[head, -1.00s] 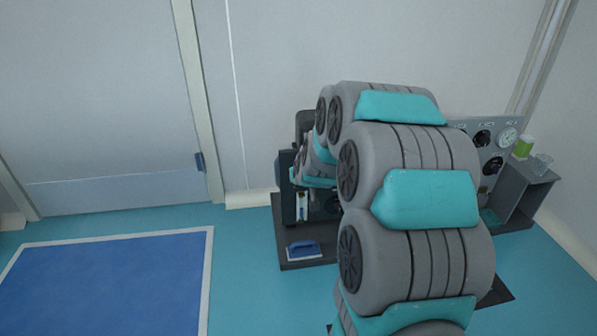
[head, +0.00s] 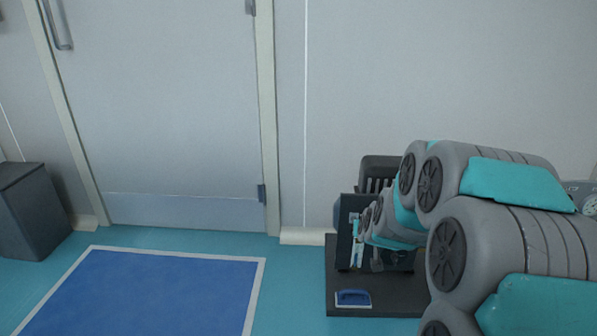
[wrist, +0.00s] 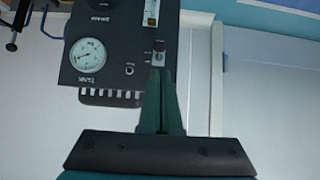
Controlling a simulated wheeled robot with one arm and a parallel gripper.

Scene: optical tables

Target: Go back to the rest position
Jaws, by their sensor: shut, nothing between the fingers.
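My gripper shows in the wrist view (wrist: 160,75) as narrow dark green fingers, shut together with nothing between them. Its tips point toward a dark instrument panel (wrist: 108,42) with a round white gauge and a vertical light strip. I cannot tell whether the tips touch the panel. In the head view my folded grey and teal arm fills the right side. It partly hides the dark equipment (head: 345,235) at the wall, and the fingertips are not clear there.
A blue floor mat with a white border (head: 150,295) lies at the left. A grey door (head: 165,120) stands behind it, and a dark grey bin (head: 30,215) stands at the far left.

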